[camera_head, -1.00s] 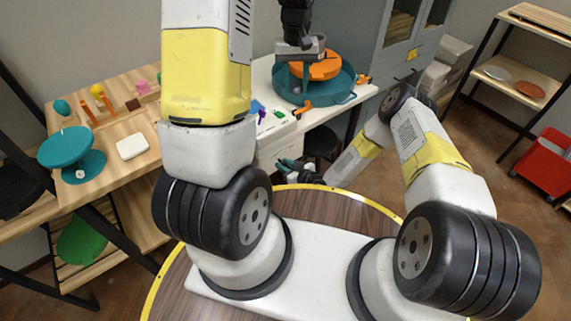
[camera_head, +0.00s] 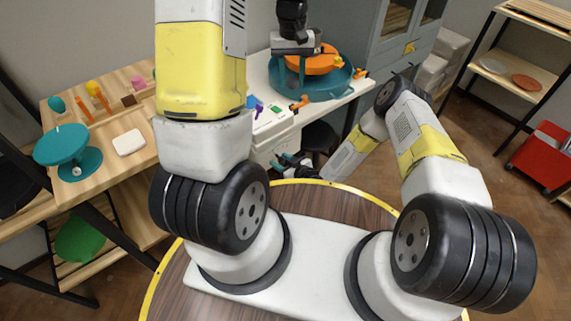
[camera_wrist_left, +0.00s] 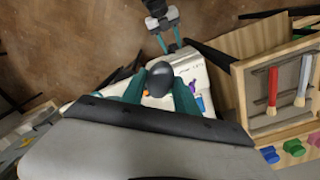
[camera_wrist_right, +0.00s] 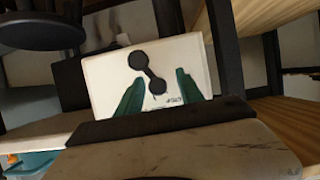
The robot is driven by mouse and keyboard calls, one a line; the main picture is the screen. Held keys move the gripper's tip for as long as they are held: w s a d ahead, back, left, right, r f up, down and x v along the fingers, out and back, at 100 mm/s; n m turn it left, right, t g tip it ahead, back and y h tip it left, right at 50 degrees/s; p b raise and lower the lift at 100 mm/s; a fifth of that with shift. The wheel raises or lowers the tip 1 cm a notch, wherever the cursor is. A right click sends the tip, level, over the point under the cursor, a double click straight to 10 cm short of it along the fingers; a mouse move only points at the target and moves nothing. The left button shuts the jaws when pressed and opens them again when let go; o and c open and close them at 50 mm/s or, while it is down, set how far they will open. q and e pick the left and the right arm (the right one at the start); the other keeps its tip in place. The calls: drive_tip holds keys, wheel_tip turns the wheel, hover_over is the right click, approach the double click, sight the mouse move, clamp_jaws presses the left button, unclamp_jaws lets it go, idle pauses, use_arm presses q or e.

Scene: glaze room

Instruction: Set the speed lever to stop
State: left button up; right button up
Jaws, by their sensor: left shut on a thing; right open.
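The speed lever (camera_wrist_right: 150,72), a black bar with a round knob at each end, is on a white panel (camera_wrist_right: 105,75) in the right wrist view. My right gripper (camera_wrist_right: 159,84) is open and faces it. The lever's lower knob appears between the fingers; I cannot tell whether they touch it. In the head view this gripper (camera_head: 284,162) is low, by the white table's front. My left gripper (camera_head: 297,60) is above the teal basin, its fingertips hard to make out there. In the left wrist view it is shut on a dark rounded thing (camera_wrist_left: 160,79).
The white table (camera_head: 268,126) carries the teal basin (camera_head: 340,84) with an orange disc (camera_head: 310,63), and small coloured tools. A wooden bench (camera_head: 110,170) with a teal stand (camera_head: 64,146) is left. A red cart (camera_head: 541,158) and shelf stand right. Floor is open between.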

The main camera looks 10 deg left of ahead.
drive_tip(key=v, duration=1.1)
drive_tip(key=shift+s, duration=0.25)
drive_tip(key=shift+d+r, duration=0.1)
drive_tip(key=shift+d, duration=0.05)
